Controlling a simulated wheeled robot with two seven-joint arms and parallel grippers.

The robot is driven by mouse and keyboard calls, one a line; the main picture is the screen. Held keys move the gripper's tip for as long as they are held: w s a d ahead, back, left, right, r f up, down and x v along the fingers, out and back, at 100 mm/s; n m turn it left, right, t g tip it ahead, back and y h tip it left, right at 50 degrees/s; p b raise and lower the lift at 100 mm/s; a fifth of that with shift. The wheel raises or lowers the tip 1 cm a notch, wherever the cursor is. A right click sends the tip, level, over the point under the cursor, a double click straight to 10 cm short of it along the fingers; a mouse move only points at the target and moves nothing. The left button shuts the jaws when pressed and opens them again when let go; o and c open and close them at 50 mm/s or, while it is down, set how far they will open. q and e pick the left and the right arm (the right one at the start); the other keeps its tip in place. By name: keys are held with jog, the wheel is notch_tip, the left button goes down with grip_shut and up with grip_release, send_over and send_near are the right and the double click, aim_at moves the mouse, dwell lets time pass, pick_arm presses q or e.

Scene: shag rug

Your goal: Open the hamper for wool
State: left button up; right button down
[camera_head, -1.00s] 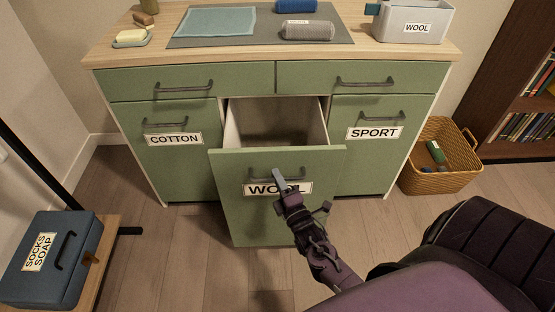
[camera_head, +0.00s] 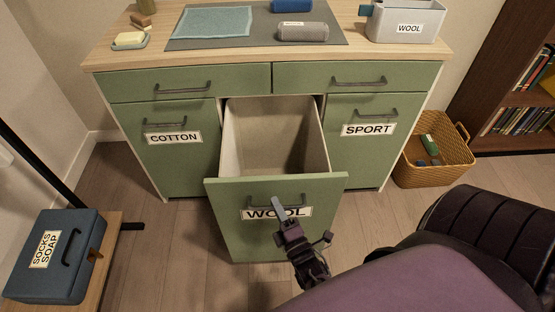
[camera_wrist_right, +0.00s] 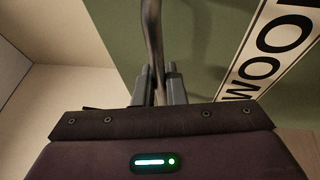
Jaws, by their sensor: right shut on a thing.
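The wool hamper (camera_head: 225,222) is the middle green pull-out front with a WOOL label. It stands well out from the cabinet, and its pale inside (camera_head: 275,145) looks empty. Its dark bar handle (camera_head: 262,203) is above the label, partly hidden by my right gripper (camera_head: 279,205). In the right wrist view the fingers of my right gripper (camera_wrist_right: 157,88) are shut on the handle (camera_wrist_right: 152,35), one on each side of the bar. The WOOL label (camera_wrist_right: 268,45) shows beside them. My left gripper is in neither view.
The cotton hamper (camera_head: 170,165) and sport hamper (camera_head: 362,155) are shut on either side. A wicker basket (camera_head: 445,170) stands on the floor at right. A blue SOCKS SOAP box (camera_head: 75,245) sits at lower left. Wood floor in front is partly clear.

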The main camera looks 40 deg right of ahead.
jog(key=c, duration=1.5)
grip_release()
jog(key=shift+s, duration=0.1)
jog(key=v, duration=0.7)
jog(key=shift+s, duration=0.35)
jog(key=shift+f, duration=0.2)
